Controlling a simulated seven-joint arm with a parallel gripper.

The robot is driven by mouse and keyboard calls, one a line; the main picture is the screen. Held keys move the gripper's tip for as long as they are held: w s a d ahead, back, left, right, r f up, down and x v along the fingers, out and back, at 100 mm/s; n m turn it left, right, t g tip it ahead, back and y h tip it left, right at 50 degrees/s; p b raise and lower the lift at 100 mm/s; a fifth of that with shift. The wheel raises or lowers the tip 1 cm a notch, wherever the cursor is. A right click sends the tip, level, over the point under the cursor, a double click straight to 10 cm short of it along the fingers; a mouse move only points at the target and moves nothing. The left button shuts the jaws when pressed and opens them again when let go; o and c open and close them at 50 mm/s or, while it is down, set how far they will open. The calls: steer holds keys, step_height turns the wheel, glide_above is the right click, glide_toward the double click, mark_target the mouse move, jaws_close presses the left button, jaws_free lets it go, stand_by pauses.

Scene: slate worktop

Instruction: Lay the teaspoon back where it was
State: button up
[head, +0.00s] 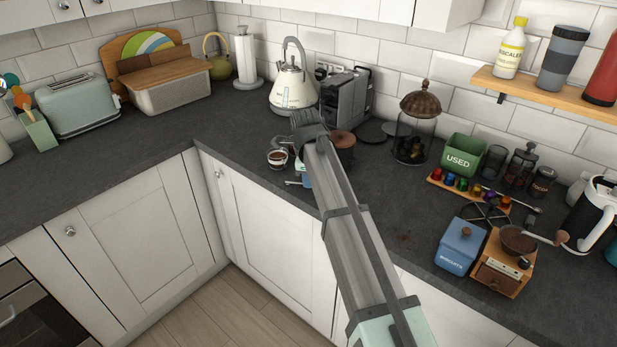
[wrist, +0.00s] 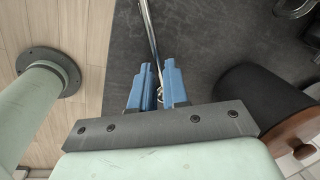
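The metal teaspoon (wrist: 151,38) shows in the wrist view as a thin shiny rod running from the top edge down between the two blue fingers of my gripper (wrist: 158,75). The fingers are close together on either side of it, and I read them as shut on it. In the head view my gripper (head: 306,178) is low over the worktop near its front edge, largely hidden behind my arm. A short silver end of the teaspoon (head: 292,183) sticks out to its left. I cannot tell whether it touches the worktop.
A glass cup of coffee (head: 277,159) stands just behind and left of my gripper. A dark canister with a wooden lid (wrist: 255,105) stands close on the right in the wrist view. The kettle (head: 293,88) and coffee machine (head: 343,100) are behind.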

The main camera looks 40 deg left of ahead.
steer(key=o, duration=0.4)
steer(key=shift+r, duration=0.1)
steer(key=r, duration=0.4)
steer(key=s+d+r, duration=0.1)
steer(key=r, duration=0.4)
steer(key=s+r, duration=0.1)
steer(key=r, duration=0.3)
steer(key=shift+s+d+r, duration=0.2)
